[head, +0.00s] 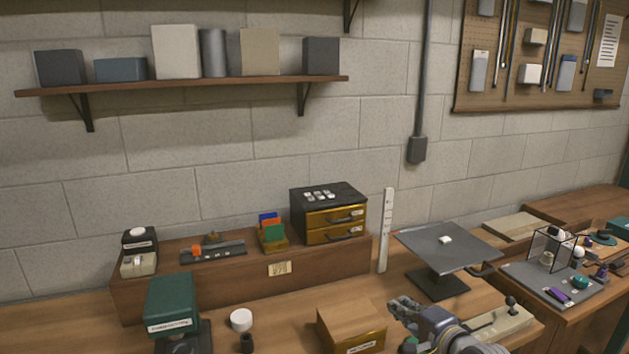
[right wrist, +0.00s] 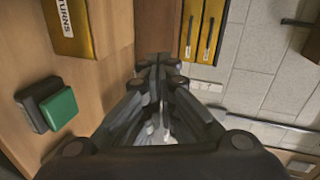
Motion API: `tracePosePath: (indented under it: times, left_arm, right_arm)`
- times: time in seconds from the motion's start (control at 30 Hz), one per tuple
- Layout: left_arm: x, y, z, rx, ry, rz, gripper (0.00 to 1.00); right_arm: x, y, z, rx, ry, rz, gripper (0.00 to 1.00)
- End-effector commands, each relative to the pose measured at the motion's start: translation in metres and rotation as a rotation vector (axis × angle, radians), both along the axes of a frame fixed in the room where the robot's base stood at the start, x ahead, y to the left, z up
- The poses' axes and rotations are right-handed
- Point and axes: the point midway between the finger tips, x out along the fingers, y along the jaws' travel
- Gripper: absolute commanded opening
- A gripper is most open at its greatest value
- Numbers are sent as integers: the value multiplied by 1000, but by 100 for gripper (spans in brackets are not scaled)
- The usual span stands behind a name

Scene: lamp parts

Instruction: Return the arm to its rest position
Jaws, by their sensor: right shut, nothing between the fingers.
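My right gripper (head: 397,307) is in the lower middle-right of the head view, above the bench. Its fingers are together with nothing between them; they also show shut in the right wrist view (right wrist: 160,66). In the right wrist view this box (right wrist: 72,28) is at the upper left. My left gripper is not in view.
A dark tilted stand (head: 448,242) holds a small white piece behind the gripper. A drawer cabinet (head: 328,213) stands on a raised wooden shelf. A green block (right wrist: 59,109) lies left in the wrist view. A grey tray (head: 532,283) with small parts is at right.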

Motion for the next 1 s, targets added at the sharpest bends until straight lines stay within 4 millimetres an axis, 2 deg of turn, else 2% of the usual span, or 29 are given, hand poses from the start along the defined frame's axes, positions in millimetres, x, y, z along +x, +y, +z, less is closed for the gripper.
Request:
tracePosePath:
  times: [0.17,0.37,0.47,0.63,0.7,0.8,1.0]
  left_arm:
    - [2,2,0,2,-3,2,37]
    - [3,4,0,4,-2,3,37]
    - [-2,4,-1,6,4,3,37]
    - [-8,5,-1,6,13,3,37]
    - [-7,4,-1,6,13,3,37]
    - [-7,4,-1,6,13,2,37]
    - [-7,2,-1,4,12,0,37]
  right_arm:
    - [-31,10,-35,-147,46,54,0]
    - [-85,19,-83,-376,117,153,0]
    - [-124,22,-111,-523,167,230,0]
    - [-219,20,-156,-827,278,428,0]
    - [-252,16,-167,-924,317,504,0]
    - [-290,11,-176,-1029,363,601,0]
    - [-353,0,-182,-1171,438,766,0]
